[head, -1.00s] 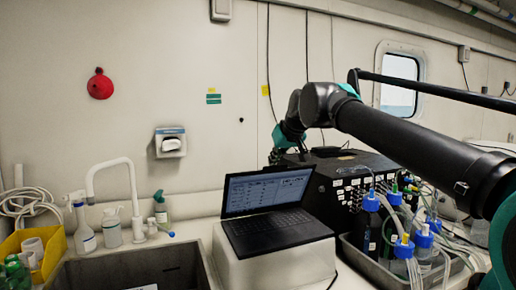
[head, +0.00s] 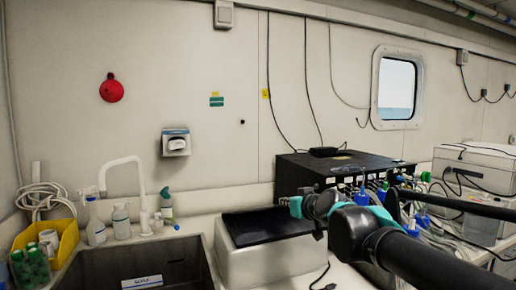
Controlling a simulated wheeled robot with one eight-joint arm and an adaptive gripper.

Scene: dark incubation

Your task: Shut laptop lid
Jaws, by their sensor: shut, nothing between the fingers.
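The laptop (head: 256,225) is a flat dark slab on top of a white box (head: 262,262). Its lid lies down, and neither screen nor keyboard shows. Whether a thin gap is left at its front edge is too small to tell. My gripper (head: 286,202) is at the laptop's right end, low over its back right corner, shut and empty. Whether it touches the lid I cannot tell. My gripper and arm hide part of the laptop's right side.
A black instrument (head: 340,163) with cables and blue-capped bottles stands behind and right of my arm. A sink (head: 135,268) with a white faucet (head: 131,175) is at left. A yellow bin (head: 62,238) and spray bottles (head: 96,228) stand beside it.

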